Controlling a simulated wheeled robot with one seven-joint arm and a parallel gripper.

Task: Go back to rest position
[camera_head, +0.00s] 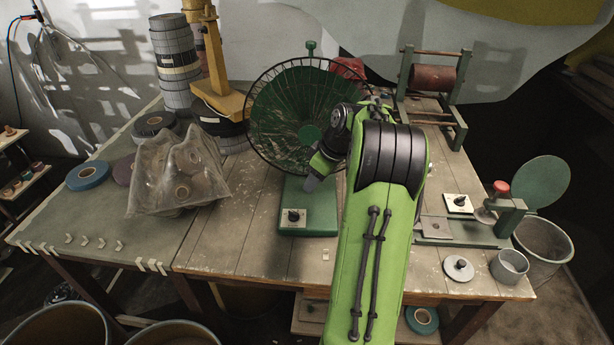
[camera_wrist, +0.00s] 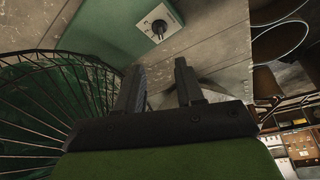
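My gripper (camera_wrist: 160,75) shows in the wrist view with its two dark fingers apart and nothing between them. In the head view my gripper (camera_head: 313,181) is partly hidden by my green arm and points down over the green base (camera_head: 308,217) of a wire-caged fan-like machine (camera_head: 285,110). I cannot tell the exact clearance to the base.
Wooden workbench (camera_head: 250,190). A yellow stand (camera_head: 220,100) rises behind. A green roller frame (camera_head: 435,80) stands back right, with a green disc device (camera_head: 540,182) and metal cup (camera_head: 509,265) at right.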

